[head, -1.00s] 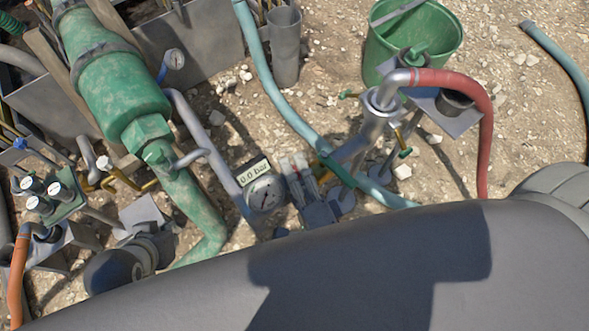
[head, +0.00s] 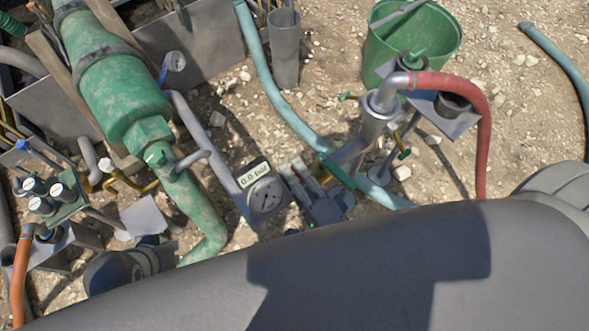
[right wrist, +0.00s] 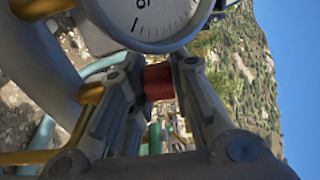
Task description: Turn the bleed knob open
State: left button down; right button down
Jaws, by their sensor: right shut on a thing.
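The red bleed knob (right wrist: 158,82) is a small red cylinder in the right wrist view. It sits just below the white gauge dial. My right gripper (right wrist: 157,84) is shut on it, one grey finger on each side. In the head view my right gripper (head: 299,174) is right beside the round gauge (head: 265,196), whose label reads 0.0 bar. The knob is mostly hidden between the fingers there. My left gripper cannot be made out in the head view.
A green pipe assembly (head: 120,90) runs down the left. A silver standpipe (head: 374,118) with a red hose (head: 485,120) stands to the right of the gripper. A pale blue hose (head: 272,92) passes close behind. A green bucket (head: 425,50) stands at the back.

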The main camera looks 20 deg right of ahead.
jog(key=shift+n+g+y, duration=0.3)
jog(key=shift+n+y, duration=0.3)
jog(key=shift+y, duration=0.3)
jog(key=c, duration=1.3)
grip_release()
jog(key=shift+s, duration=0.1)
jog(key=v, duration=1.2)
